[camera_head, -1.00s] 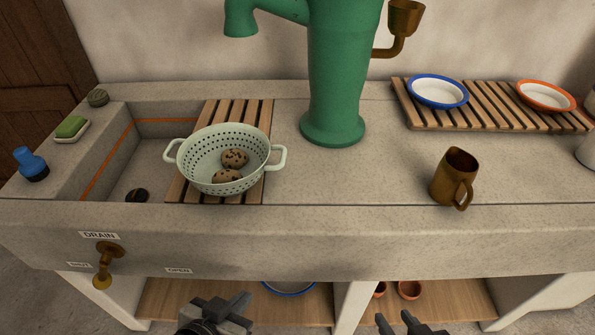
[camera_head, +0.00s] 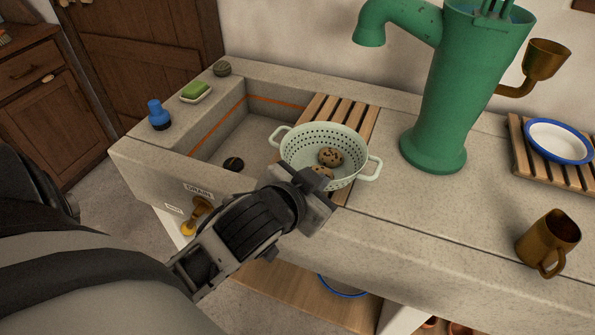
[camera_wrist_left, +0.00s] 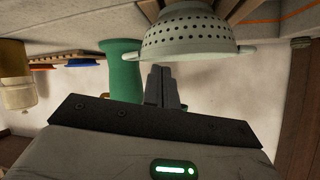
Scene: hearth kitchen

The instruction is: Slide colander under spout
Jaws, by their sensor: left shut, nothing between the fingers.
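The pale green colander (camera_head: 300,145) with two side handles stands on the wooden slats at the right of the sink basin. It holds two brown speckled round things (camera_head: 331,157). The green pump's spout (camera_head: 369,33) is above and to the right of the colander. My left gripper (camera_head: 318,184) is shut and empty, right in front of the colander in the head view, hiding part of its front. The left wrist view, which looks upside down, shows the colander (camera_wrist_left: 185,38) close to the shut fingers (camera_wrist_left: 161,86); I cannot tell if they touch. My right gripper is not in view.
The slatted board (camera_head: 361,120) spans the basin (camera_head: 225,142). A blue bottle (camera_head: 159,116) and green soap (camera_head: 195,90) stand on the left rim. A brown mug (camera_head: 548,240) and a blue-rimmed dish (camera_head: 558,142) are at right. The counter before the pump is clear.

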